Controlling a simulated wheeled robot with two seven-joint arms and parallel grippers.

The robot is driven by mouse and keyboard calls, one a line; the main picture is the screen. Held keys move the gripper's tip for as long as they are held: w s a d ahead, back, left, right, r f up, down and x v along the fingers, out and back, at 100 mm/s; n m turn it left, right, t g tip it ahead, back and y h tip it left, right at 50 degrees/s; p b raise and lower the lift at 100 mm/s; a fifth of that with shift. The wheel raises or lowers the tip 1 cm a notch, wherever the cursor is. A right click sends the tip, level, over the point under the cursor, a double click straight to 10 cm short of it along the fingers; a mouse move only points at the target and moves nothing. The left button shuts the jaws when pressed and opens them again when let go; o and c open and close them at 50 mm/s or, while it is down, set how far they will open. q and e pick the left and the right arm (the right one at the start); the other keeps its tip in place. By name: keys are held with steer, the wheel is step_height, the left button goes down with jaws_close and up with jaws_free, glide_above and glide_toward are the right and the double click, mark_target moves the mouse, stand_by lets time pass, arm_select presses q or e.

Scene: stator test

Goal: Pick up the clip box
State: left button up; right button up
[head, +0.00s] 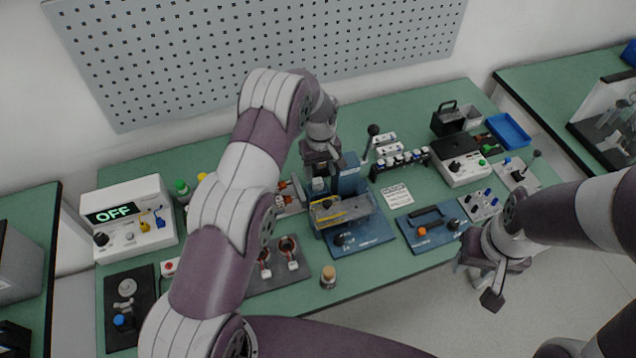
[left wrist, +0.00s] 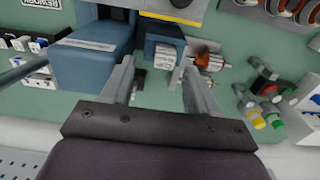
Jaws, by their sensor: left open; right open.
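A small dark blue box (left wrist: 163,38) with a white part on its side appears to be the clip box; I cannot be sure. In the left wrist view it lies just beyond and between the two fingers of my left gripper (left wrist: 158,66). Those fingers are open and apart, and I cannot tell whether they touch it. In the head view my left gripper (head: 320,168) hangs over the back middle of the green table, and my arm hides part of this area. My right gripper (head: 481,284) is open and empty, beyond the table's front right edge.
A larger blue block (left wrist: 92,50) stands close beside the small box. A blue-based fixture (head: 362,232) stands in front. Motor parts (left wrist: 210,60) and coloured-capped bottles (left wrist: 266,118) lie on the other side. A slotted black rack (head: 400,163) is to the right.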

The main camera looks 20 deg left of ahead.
mark_target(318, 180)
arm_select(q)
steer(key=shift+s+a+f+p, duration=0.15)
steer(key=shift+a+f+p, duration=0.1)
steer(key=shift+f+p, duration=0.35)
steer(key=shift+s+a+f+p, duration=0.15)
steer(key=shift+a+f+p, duration=0.05)
steer(key=shift+f+p, duration=0.4)
step_height(318, 180, down, 2)
steer(key=shift+w+d+f, duration=0.15)
steer(key=shift+f, duration=0.25)
steer(key=c, duration=1.1)
steer(key=shift+o, duration=0.2)
steer(key=shift+r+p, duration=0.4)
steer(key=shift+r, duration=0.1)
step_height(318, 180, up, 17)
steer(key=p, duration=0.9)
